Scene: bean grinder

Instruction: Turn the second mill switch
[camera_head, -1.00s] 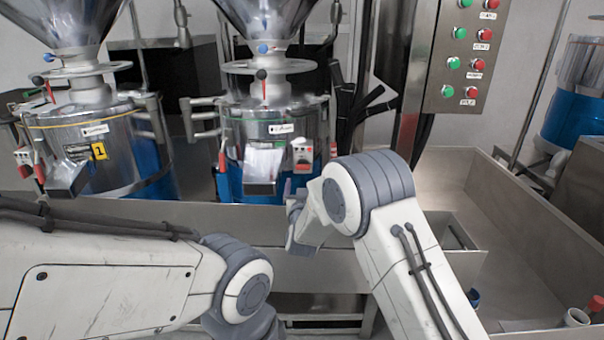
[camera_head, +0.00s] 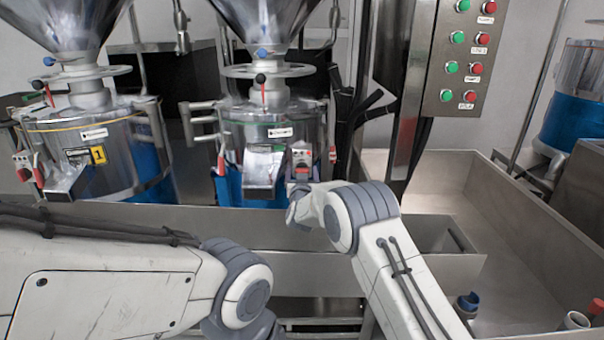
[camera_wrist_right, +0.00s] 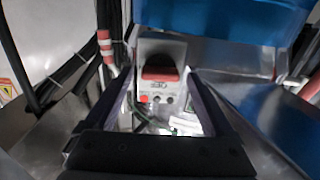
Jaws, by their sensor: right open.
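The second mill (camera_head: 290,133) is the steel and blue machine in the middle of the head view. Its switch (camera_head: 302,158), a small grey box with a red part, sits on the mill's front right of the outlet chute. In the right wrist view the switch (camera_wrist_right: 160,72) shows a wide red knob on a pale box, with a red button and dark ones below. My right gripper (camera_head: 299,184) is at the switch. In the wrist view its open fingers (camera_wrist_right: 160,84) stand either side of the knob; contact cannot be told. My left gripper is out of view.
The first mill (camera_head: 90,140), labelled 1, stands at the left. A steel trough (camera_head: 230,222) runs in front of both mills. A control panel (camera_head: 463,60) with green and red buttons is at the upper right. My left arm crosses the lower left.

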